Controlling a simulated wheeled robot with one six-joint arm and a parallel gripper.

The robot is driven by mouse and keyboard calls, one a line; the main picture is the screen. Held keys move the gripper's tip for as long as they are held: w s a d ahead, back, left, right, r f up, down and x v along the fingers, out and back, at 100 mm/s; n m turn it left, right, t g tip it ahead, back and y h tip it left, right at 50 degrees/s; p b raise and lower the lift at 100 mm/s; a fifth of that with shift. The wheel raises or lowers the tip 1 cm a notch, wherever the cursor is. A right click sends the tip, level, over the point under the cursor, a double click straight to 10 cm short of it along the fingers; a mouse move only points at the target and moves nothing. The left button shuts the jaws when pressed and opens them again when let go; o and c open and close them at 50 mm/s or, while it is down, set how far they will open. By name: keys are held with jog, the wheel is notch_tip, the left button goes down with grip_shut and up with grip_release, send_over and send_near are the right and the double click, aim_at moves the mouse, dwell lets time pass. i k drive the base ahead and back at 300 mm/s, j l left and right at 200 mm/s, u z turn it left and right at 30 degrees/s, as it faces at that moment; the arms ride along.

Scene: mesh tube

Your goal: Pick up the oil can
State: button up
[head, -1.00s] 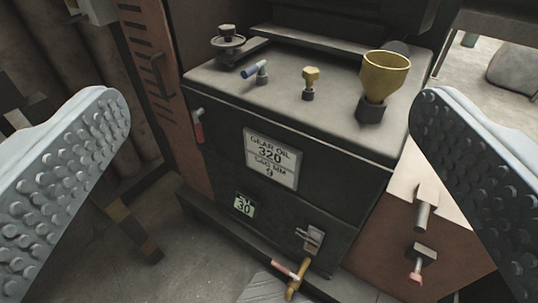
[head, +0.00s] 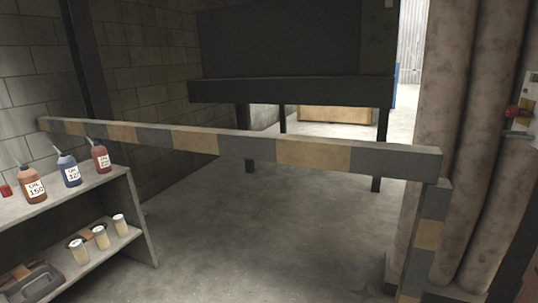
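Several oil containers with spouts stand upright on the top of a shelf unit at the left. One is orange-brown with a white label that seems to read 150 (head: 33,184). One is blue, its label seeming to read 320 (head: 69,169). One is red with a smaller label (head: 100,157). Part of another red item (head: 5,191) shows at the left edge. I cannot tell which one the task calls the oil can. My gripper is out of view.
The grey shelf unit (head: 142,229) holds pale cups (head: 100,237) and a dark tray-like item (head: 33,285) on its lower shelf. A striped barrier rail (head: 310,152) crosses the view, with a post (head: 428,232) at right. Thick pipes (head: 440,120) stand behind the post. Concrete floor lies clear.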

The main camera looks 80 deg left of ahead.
aim_at(68, 166)
jog(key=u, duration=1.85)
jog(key=i+u, duration=0.15)
jog(key=u, duration=0.8)
jog(key=i+l+u, duration=0.15)
jog(key=u, duration=0.25)
jog(key=i+l+u, duration=0.2)
jog(key=u, duration=0.2)
jog(key=i+l+u, duration=0.15)
jog(key=u, duration=0.25)
jog(key=l+u, duration=0.4)
jog(key=i+l+u, duration=0.2)
jog(key=l, duration=0.35)
jog(key=l+u, duration=0.15)
jog(key=l, duration=0.45)
jog(key=i+l, duration=0.1)
jog(key=l, duration=0.7)
